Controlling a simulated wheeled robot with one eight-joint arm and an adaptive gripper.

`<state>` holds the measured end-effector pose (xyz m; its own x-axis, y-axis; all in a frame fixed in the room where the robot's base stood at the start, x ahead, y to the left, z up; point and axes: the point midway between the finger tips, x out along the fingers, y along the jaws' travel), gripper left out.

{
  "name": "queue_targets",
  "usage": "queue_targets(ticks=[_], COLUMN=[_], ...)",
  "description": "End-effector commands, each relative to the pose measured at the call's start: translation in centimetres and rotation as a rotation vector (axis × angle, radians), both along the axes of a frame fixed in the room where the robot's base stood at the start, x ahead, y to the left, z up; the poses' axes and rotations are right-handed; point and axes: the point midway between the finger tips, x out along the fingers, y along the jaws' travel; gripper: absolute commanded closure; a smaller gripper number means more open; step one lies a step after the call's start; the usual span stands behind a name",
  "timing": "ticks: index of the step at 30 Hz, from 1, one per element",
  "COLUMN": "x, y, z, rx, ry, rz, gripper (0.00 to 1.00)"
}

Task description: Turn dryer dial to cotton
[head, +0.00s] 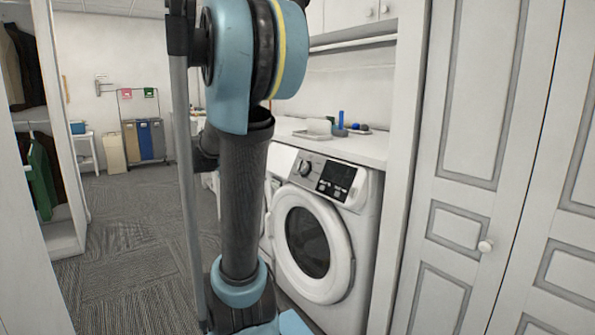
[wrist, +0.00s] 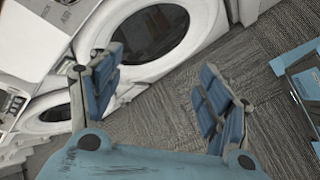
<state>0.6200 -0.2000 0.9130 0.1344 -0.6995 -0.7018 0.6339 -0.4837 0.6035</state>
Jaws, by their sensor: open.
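A white front-loading machine (head: 318,240) stands under the counter in the head view, its round door shut. A round dial (head: 305,168) sits on its upper front panel, left of a dark display (head: 337,180). A second white machine (head: 268,195) is mostly hidden behind my arm; I cannot tell which of the two is the dryer. My gripper (wrist: 160,64) is open and empty in the wrist view, over the carpet in front of the machines. A round door (wrist: 150,45) shows beyond its fingers, and a second machine's panel (wrist: 12,103) is at the left edge. The dial's setting is too small to read.
The counter (head: 350,147) holds a tray and small items. White paneled cabinet doors (head: 455,190) stand close on the right. An open closet (head: 40,150) is on the left. The carpet (head: 125,250) between is clear, with sorting bins (head: 143,141) at the back.

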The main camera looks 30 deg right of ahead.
Motion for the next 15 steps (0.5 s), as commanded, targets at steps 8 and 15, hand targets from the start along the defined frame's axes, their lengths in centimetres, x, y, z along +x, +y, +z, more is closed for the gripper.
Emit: queue_targets(ticks=[8, 15], x=[6.9, 10.7], y=[-5.7, -8.6], z=[4.1, 6.3], rx=[-0.271, -0.426], ry=[0.208, 0.356], rz=[0.113, 0.165], gripper=[0.29, 0.29])
